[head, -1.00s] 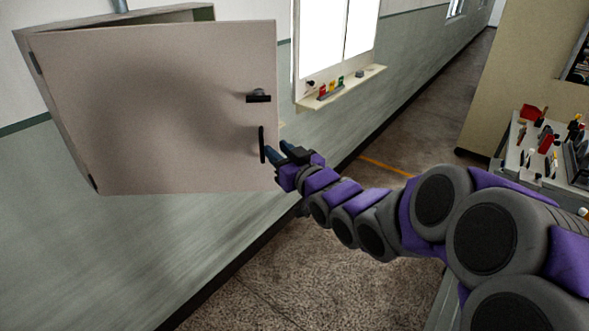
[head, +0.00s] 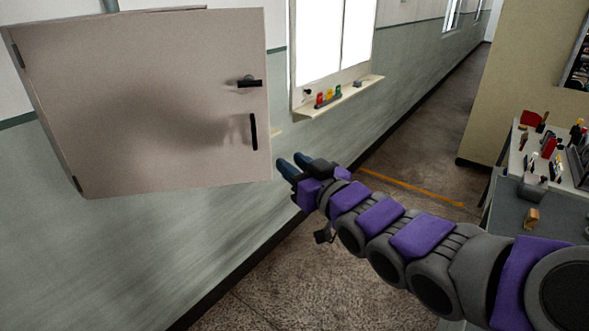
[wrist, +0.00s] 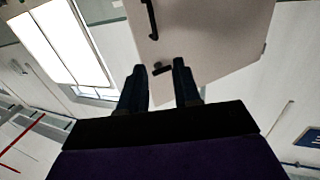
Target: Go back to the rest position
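My gripper (head: 290,165) is at the end of my purple and grey arm, just right of a wall cabinet's door (head: 150,100) in the head view. Its two dark fingers are apart with nothing between them; they also show apart in the wrist view (wrist: 161,85). A gap separates the gripper from the door's black vertical handle (head: 254,132). A black latch (head: 250,83) sits above that handle. The door looks shut or nearly shut. The door and its handle also show beyond the fingers in the wrist view (wrist: 200,35).
A window ledge (head: 340,96) with small coloured items juts from the wall behind the gripper. A workbench (head: 510,205) with tools stands at right, near my arm. The floor (head: 290,265) between wall and bench is open.

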